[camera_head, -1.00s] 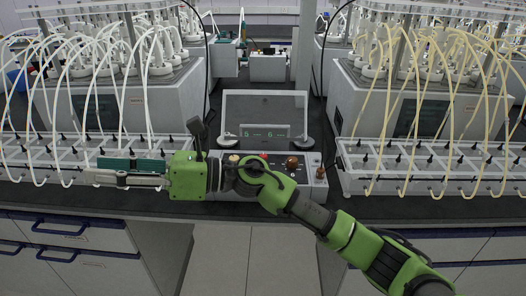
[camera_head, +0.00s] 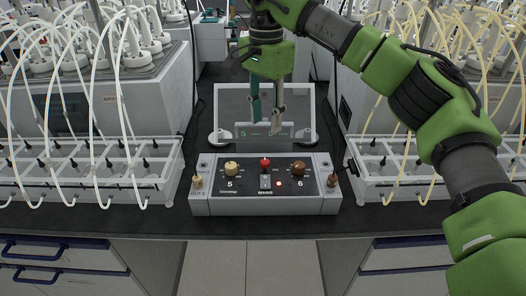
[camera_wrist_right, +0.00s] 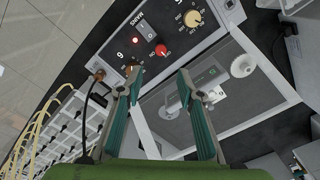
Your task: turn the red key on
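The red key (camera_head: 265,164) is the small red knob at the upper middle of the grey control box, above a rocker switch marked MAINS (camera_head: 265,182). It also shows in the wrist view (camera_wrist_right: 162,50). My right gripper (camera_head: 266,125) hangs with its fingers pointing down, above and behind the red key, in front of the upright glass panel. In the wrist view its fingertips (camera_wrist_right: 160,78) are apart with nothing between them, and the red key lies just beyond the gap. They do not touch the key. My left gripper is not in view.
A yellowish knob (camera_head: 231,168) and a brown knob (camera_head: 298,168) flank the key. A small red light (camera_head: 279,184) glows beside the switch. The glass panel (camera_head: 228,105) stands behind. Tube racks (camera_head: 90,180) sit on both sides. The counter in front is clear.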

